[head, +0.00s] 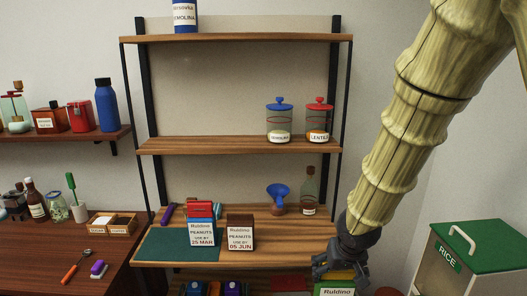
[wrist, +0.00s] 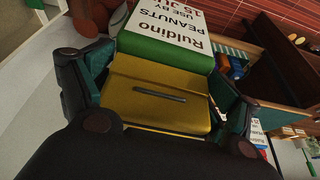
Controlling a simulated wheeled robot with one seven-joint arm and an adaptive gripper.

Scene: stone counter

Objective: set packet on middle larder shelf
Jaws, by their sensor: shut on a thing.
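My gripper (head: 340,264) is shut on a packet (head: 337,291) at the lower right of the rack, low in the head view. In the wrist view the packet (wrist: 160,100) sits between both fingers, with a yellow top, a green band and a white label reading Ruldino PEANUTS, use by 15 and a month partly cut off. The larder rack has a top shelf (head: 240,38), a shelf with jars (head: 200,146) and a lower shelf (head: 290,252). On the lower shelf stand two similar packets, marked 25 MAR (head: 202,238) and 05 JUN (head: 240,236).
A teal mat (head: 160,246) lies at the lower shelf's left. A blue funnel (head: 278,196) and a bottle (head: 309,190) stand behind. Two lidded jars, blue (head: 279,122) and red (head: 319,122), stand above. A green-lidded rice bin (head: 475,245) is at right. The lower shelf's right front looks clear.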

